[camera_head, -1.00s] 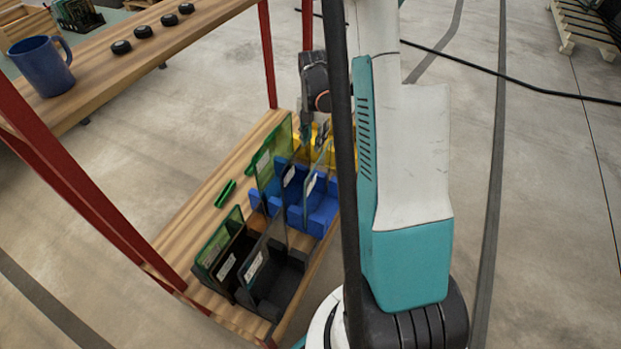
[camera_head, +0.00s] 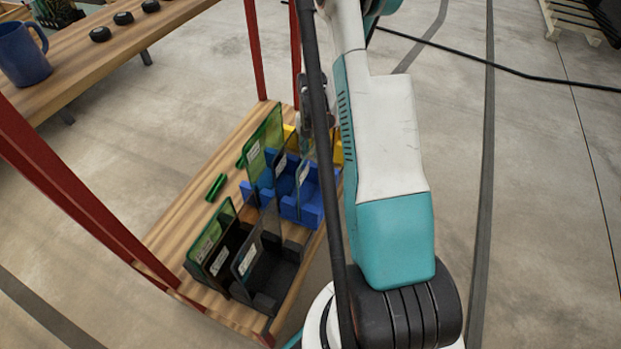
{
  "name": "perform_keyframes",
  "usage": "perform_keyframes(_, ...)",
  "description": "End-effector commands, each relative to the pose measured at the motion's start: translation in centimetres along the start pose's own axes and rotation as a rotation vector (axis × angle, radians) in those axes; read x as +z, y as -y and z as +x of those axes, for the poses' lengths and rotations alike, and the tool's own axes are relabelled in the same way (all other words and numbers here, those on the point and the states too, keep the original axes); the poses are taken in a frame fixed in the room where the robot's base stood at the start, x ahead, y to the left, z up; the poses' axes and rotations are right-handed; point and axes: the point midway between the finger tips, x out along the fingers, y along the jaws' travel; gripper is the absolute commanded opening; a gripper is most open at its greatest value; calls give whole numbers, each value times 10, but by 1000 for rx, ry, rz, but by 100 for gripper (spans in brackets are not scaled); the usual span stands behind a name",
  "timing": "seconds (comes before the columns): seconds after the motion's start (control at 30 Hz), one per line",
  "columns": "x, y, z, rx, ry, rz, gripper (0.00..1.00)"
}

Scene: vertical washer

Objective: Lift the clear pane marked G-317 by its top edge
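Several upright panes with white labels stand in the bins on the low wooden shelf. The label text is too small to read, so I cannot tell which is G-317. At the back are a green-tinted pane (camera_head: 265,138), a darker pane (camera_head: 286,172) and a clear-looking pane (camera_head: 304,172) in blue bins. In front, a green pane (camera_head: 213,238) and a greyish clear pane (camera_head: 257,248) stand in black bins. My gripper (camera_head: 305,122) is over the back panes, partly hidden by a dark post. Its fingers are not clear, and I cannot tell whether it touches a pane.
Blue bins (camera_head: 302,207) and black bins (camera_head: 272,285) fill the shelf's right side. A green piece (camera_head: 215,187) lies on bare wood at left. Red posts (camera_head: 75,200) frame the shelf. A blue mug (camera_head: 22,55) stands on the upper bench.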

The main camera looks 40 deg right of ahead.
Motion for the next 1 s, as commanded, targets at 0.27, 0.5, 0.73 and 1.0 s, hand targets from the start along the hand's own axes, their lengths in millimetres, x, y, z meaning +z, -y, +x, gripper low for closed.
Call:
perform_keyframes(0.27,5,-6,41,0,-1,0,28)
perform_keyframes(0.5,4,-6,45,0,-1,0,28)
perform_keyframes(0.73,4,-6,45,0,-1,0,0)
perform_keyframes(1.0,4,-6,44,0,-1,0,0)
